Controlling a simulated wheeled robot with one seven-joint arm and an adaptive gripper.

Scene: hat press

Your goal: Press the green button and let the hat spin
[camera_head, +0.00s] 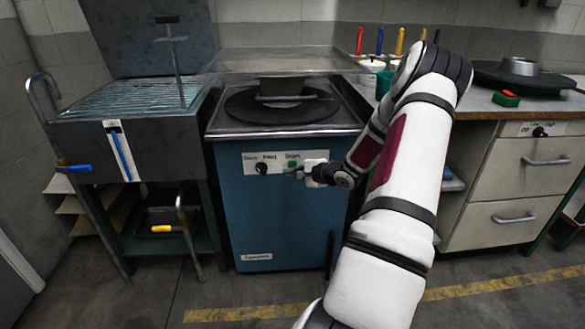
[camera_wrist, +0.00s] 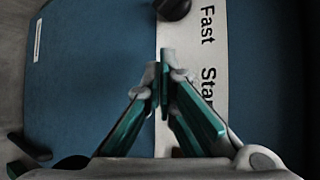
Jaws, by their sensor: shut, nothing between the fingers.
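The green button (camera_head: 292,163) sits under the "Start" label on the white control strip (camera_head: 248,158) of a blue machine (camera_head: 285,225). A dark, wide-brimmed hat shape (camera_head: 282,106) lies on top of the machine. My gripper (camera_head: 298,173) is shut and empty, its tips close beside the button; I cannot tell whether they touch it. In the wrist view, my gripper (camera_wrist: 162,75) has its teal fingers together over the strip (camera_wrist: 205,60), beside the words "Fast" and "Start". The button is not visible there and may be behind the fingers.
A black knob (camera_head: 262,168) is left of the button, also in the wrist view (camera_wrist: 172,8). A dark sink-like unit (camera_head: 155,150) with a rack stands left. A drawer cabinet (camera_head: 525,185) stands right, with a red-and-green block (camera_head: 506,98) on top. The floor in front is clear.

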